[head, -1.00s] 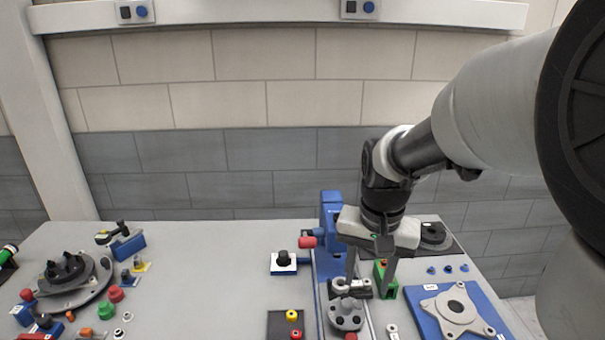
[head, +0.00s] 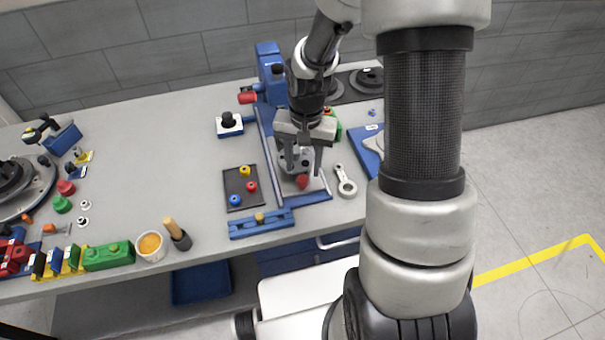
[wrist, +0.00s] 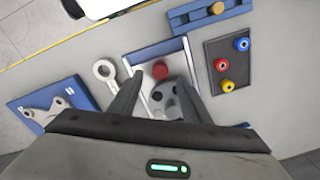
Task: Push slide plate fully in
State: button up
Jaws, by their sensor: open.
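The slide plate is a light grey piece with dark round spots and a red knob (head: 302,181) at its near end. It sits in the long blue-edged rail (head: 318,197), whose far end meets a blue upright block (head: 270,72). In the wrist view, the slide plate (wrist: 172,84) and its red knob (wrist: 160,70) show between my fingers. My gripper (head: 302,168) is open, pointing down over the plate, one finger at each side. I cannot tell whether the fingers touch it. The fingers and gripper body hide part of the plate.
A grey ring-ended link (head: 345,182) lies close to the right of the rail. A dark tray (head: 241,188) with coloured knobs lies to the left, and a blue bar (head: 261,223) lies at the near end. The table's middle left is clear.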

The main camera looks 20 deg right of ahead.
aim_at(303, 179)
notch_tip(303, 179, down, 5)
jog(key=shift+r, duration=0.1)
dwell(0.3)
jog(key=shift+w, duration=0.1)
grip_shut()
